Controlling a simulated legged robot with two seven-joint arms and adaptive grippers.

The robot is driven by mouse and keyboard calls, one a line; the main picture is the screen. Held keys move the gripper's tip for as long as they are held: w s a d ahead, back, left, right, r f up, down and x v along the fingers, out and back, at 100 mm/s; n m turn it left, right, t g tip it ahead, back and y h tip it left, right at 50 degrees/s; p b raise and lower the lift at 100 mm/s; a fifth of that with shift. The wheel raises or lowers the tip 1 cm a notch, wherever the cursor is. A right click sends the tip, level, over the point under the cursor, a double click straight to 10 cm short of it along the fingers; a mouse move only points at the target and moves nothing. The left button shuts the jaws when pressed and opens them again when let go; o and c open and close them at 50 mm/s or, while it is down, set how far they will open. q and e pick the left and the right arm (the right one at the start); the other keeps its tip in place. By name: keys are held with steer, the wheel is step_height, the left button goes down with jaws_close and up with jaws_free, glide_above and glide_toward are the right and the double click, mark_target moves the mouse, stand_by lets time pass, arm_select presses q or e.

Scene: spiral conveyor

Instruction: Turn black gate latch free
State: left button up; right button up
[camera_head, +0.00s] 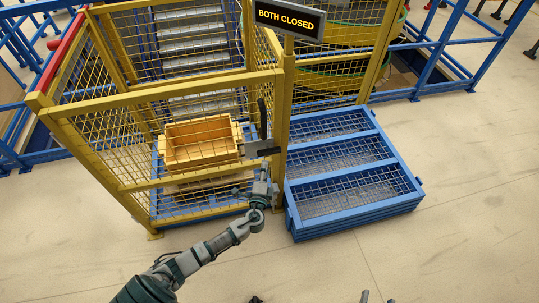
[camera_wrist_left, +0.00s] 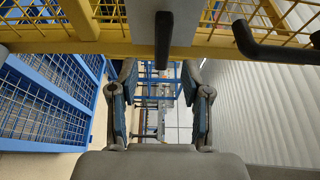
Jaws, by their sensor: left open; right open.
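The black latch handle (camera_head: 262,118) stands upright by the yellow gate post, above a grey plate (camera_head: 263,149). In the left wrist view a black bar (camera_wrist_left: 163,38) hangs in front of the grey plate, and a black bent handle (camera_wrist_left: 275,50) is at upper right. My left gripper (camera_head: 264,184) is just below the plate. Its two fingers (camera_wrist_left: 160,78) are spread, with the bar's lower end in line with the gap; contact cannot be told. My right gripper (camera_head: 378,298) barely shows at the bottom edge, its tips apart.
A blue mesh platform (camera_head: 350,213) stands right of the post. A sign (camera_head: 289,19) reads "BOTH CLOSED". The floor in front and to the right is clear.

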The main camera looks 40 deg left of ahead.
mark_target(268, 155)
arm_select(q)
steer(key=x, duration=0.3)
steer(key=d+b+x, duration=0.1)
steer(key=x, duration=0.2)
steer(key=shift+w+a, duration=0.1)
steer(key=shift+w, duration=0.25)
steer(key=shift+w+a, duration=0.4)
steer(key=shift+w, duration=0.1)
steer(key=shift+a, duration=0.4)
steer(key=shift+d, duration=0.15)
steer(key=c, duration=0.6)
steer(key=shift+d, duration=0.2)
jaws_close()
arm_select(e)
steer(key=r+t, duration=0.3)
steer(key=shift+w+r+y, duration=0.25)
steer(key=shift+y, duration=0.15)
